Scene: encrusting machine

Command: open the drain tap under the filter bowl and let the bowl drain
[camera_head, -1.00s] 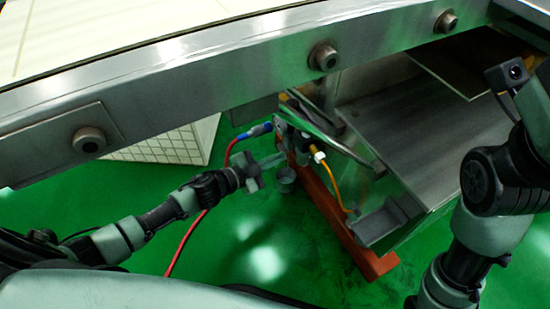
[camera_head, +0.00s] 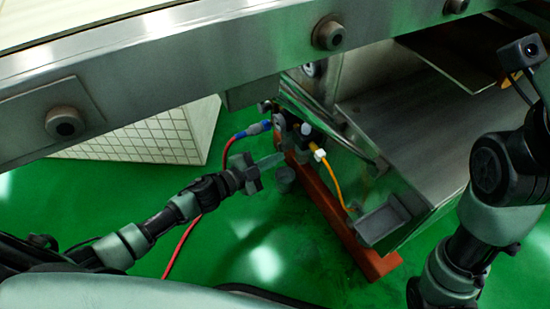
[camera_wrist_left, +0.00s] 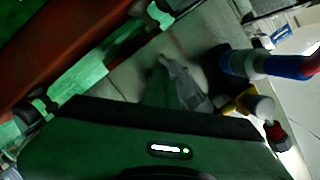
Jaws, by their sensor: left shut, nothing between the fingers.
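My left gripper (camera_head: 270,160) reaches in from the left, shut with nothing held, just beside the air unit under the machine. Its fingers also show in the left wrist view (camera_wrist_left: 180,82). A small grey cup-shaped part (camera_head: 285,179) sits just right of and below the fingertips; it may be the filter bowl, but I cannot tell for sure. A drain tap cannot be made out in either view. A blue hose fitting (camera_head: 255,128) joins the air unit above the gripper; it also shows in the left wrist view (camera_wrist_left: 295,66). My right gripper is out of the picture.
A red hose (camera_head: 190,236) hangs behind my left arm. A yellow hose (camera_head: 335,182) runs down beside a grey tray (camera_head: 380,222). An orange base beam (camera_head: 372,263) stands on the green floor. A steel rail (camera_head: 200,65) crosses above. A white tiled block (camera_head: 150,145) stands behind.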

